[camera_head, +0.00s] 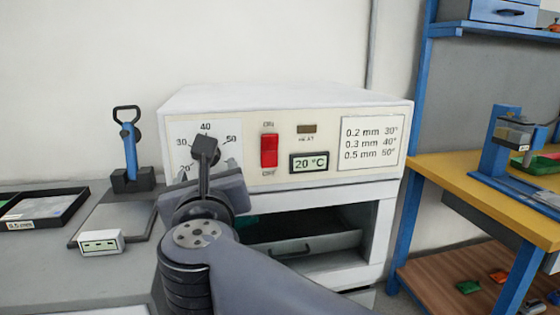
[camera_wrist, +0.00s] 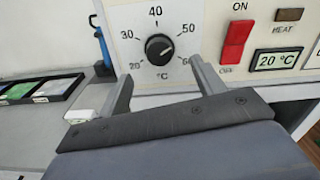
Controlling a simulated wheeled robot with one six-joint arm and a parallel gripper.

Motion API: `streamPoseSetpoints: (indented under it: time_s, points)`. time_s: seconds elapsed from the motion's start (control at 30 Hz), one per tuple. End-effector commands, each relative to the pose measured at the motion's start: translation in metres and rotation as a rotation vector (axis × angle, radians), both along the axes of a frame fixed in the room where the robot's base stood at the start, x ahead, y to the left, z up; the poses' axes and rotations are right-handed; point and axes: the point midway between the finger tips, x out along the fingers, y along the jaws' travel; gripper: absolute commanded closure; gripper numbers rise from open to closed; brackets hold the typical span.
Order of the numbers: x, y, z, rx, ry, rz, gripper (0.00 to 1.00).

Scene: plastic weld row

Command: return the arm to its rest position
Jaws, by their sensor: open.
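My gripper (camera_wrist: 160,85) is open and empty in the wrist view, its two fingers spread on either side below the black temperature knob (camera_wrist: 159,49). I see no contact with the knob. In the head view my arm's end stands in front of the white machine (camera_head: 285,98) and partly hides the dial (camera_head: 205,128). The red switch (camera_head: 269,150) is on the panel to the right, and the display (camera_head: 309,163) reads 20 °C.
An open drawer (camera_head: 305,243) is below the panel. On the left bench are a blue-handled press (camera_head: 130,150), a small white box (camera_head: 101,241) and a black tray (camera_head: 75,207). A yellow-topped bench (camera_head: 440,170) with a blue frame stands at right.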

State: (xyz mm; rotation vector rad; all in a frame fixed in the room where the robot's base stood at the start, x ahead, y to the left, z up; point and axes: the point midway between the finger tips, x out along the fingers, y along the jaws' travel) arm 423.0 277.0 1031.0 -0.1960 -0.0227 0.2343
Motion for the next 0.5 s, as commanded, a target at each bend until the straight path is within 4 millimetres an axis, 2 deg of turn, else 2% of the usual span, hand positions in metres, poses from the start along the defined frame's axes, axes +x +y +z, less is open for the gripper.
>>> streamPoseSetpoints:
  time_s: [0.03, 0.2, 0.4, 0.5]
  points:
    - [0.011, 0.001, -0.002, -0.001, 0.001, -0.005, 0.35]
    - [0.037, 0.008, -0.001, -0.001, 0.0, -0.002, 0.35]
    - [0.053, 0.012, 0.0, -0.001, -0.001, -0.001, 0.35]
    - [0.052, 0.012, 0.001, -0.02, -0.006, 0.0, 0.35]
